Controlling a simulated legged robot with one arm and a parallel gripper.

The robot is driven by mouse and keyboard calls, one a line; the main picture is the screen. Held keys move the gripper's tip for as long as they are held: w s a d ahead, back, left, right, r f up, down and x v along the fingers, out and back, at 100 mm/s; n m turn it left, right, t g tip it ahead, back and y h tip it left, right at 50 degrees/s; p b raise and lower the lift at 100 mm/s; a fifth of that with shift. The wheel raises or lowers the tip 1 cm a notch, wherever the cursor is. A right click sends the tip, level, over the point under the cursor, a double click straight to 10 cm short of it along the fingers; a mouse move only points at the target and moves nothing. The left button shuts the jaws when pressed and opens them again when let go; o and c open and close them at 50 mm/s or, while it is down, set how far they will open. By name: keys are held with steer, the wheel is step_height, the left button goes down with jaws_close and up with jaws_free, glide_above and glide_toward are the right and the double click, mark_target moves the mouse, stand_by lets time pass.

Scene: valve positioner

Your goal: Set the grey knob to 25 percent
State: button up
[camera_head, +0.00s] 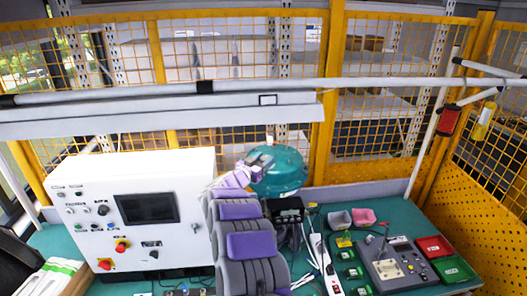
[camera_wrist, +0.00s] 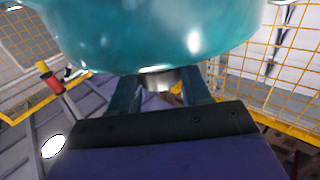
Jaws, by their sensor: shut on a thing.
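A rounded teal valve positioner housing (camera_head: 280,172) stands at the back of the bench, just right of my raised arm. It fills the top of the wrist view (camera_wrist: 150,30). My gripper (camera_head: 262,162) is against its left side in the head view. In the wrist view, my two fingers (camera_wrist: 160,84) are on either side of a shiny grey piece under the housing's edge, which I take as the grey knob (camera_wrist: 158,78). The gripper is shut on it. The fingers and housing hide much of the knob. No scale or percent reading is legible.
A white control cabinet (camera_head: 140,215) with a screen and several knobs stands left of my arm. Yellow mesh fencing (camera_head: 240,60) encloses the bench.

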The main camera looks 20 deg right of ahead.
steer(key=shift+w+a+m+g+h+p, duration=0.15)
steer(key=shift+m+g+h+p, duration=0.5)
steer(key=shift+p, duration=1.35)
steer(key=shift+g, duration=0.25)
steer(key=o, duration=1.1)
steer(key=shift+w, duration=0.1)
steer(key=shift+c, duration=0.2)
steer(key=shift+a, duration=0.1)
steer(key=b+v, duration=0.3)
steer(key=v, duration=1.4)
steer(key=shift+a+b, duration=0.25)
steer(key=shift+b, duration=0.05)
steer(key=shift+r, duration=0.1)
